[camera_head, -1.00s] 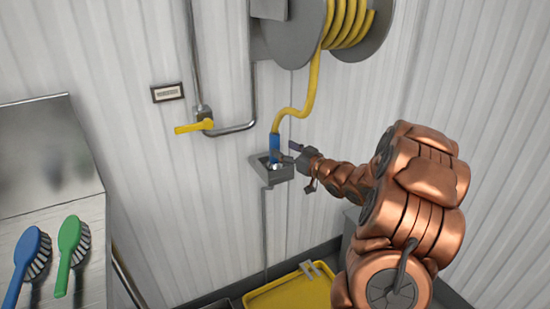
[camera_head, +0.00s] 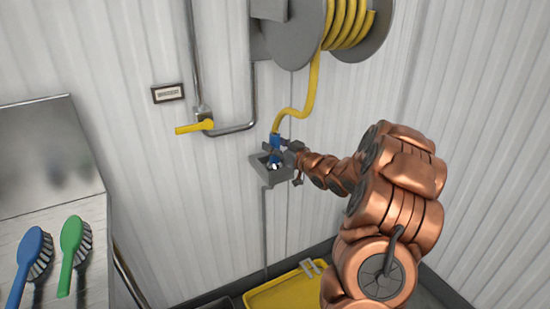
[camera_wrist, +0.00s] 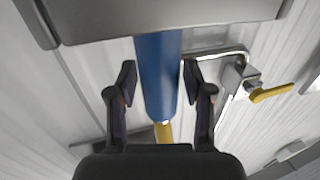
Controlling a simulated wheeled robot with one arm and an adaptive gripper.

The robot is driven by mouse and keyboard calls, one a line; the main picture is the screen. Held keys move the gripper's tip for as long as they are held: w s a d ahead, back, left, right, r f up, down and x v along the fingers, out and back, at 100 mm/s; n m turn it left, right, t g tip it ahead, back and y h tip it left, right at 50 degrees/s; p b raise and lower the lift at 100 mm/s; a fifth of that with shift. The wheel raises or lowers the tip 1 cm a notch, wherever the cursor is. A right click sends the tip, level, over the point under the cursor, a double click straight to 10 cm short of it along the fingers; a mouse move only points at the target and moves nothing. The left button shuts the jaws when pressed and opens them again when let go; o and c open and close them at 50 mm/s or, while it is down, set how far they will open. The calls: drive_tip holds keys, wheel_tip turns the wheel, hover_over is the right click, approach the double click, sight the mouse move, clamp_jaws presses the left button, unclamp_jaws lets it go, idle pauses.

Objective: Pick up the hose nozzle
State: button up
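The hose nozzle (camera_head: 274,141) is a blue cylinder that stands upright in a grey wall holder (camera_head: 257,171), with the yellow hose (camera_head: 312,85) joined to its top. My gripper (camera_head: 277,151) is at the nozzle, and its fingers partly hide the nozzle's middle. In the wrist view, the nozzle (camera_wrist: 157,78) lies between the two dark fingers of my gripper (camera_wrist: 160,82). The fingers are apart, with a small gap on each side of the nozzle. The holder (camera_wrist: 160,20) crosses the top of that view.
A hose reel (camera_head: 290,38) hangs on the wall above. A pipe with a yellow valve handle (camera_head: 193,127) is to the left. A yellow bin (camera_head: 285,293) stands below. A blue brush (camera_head: 28,262) and a green brush (camera_head: 70,250) are at the left by a metal surface.

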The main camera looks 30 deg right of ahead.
clamp_jaws()
drive_tip(key=shift+r, duration=0.1)
idle(0.4)
